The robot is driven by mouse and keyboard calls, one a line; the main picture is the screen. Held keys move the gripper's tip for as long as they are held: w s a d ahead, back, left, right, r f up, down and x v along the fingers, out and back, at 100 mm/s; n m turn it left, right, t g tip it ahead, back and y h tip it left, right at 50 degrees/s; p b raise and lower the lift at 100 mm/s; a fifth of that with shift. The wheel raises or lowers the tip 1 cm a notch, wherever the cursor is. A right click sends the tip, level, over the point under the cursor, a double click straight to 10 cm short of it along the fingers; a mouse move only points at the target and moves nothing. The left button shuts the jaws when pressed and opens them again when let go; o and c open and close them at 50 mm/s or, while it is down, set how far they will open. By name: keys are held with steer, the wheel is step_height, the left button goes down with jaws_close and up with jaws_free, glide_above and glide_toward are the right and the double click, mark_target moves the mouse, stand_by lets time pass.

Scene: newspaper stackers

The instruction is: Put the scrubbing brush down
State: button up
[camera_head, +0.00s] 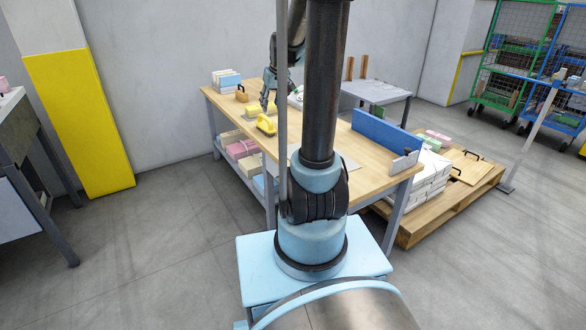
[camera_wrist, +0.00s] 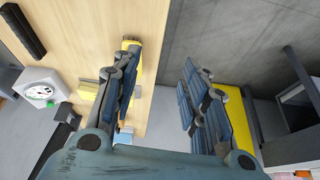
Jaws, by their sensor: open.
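A yellow object that looks like the scrubbing brush (camera_head: 266,124) lies on the wooden table (camera_head: 375,168) near its front edge. In the wrist view a yellow piece (camera_wrist: 133,49) shows near the table edge, partly hidden behind one finger; it looks like the same brush. My gripper (camera_head: 267,104) is just above and behind the brush in the head view. In the wrist view my gripper (camera_wrist: 163,100) has its fingers wide apart.
A yellow block (camera_head: 251,108) lies just behind the brush. A blue panel (camera_head: 386,133) stands at the table's right.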

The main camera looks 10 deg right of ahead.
steer(key=s+f, duration=0.3)
steer(key=s, duration=0.8)
steer(key=s+f+m+g+h, duration=0.1)
steer(key=s+f, duration=0.1)
steer(key=s, duration=1)
steer(key=s+f+m+g, duration=0.1)
steer(key=s+f, duration=0.2)
steer(key=s, duration=0.9)
steer(key=shift+f, duration=0.3)
steer(key=shift+d, duration=0.1)
steer(key=shift+w+f, duration=0.2)
steer(key=shift+w, duration=0.15)
steer(key=shift+s, duration=0.1)
steer(key=shift+c, duration=0.8)
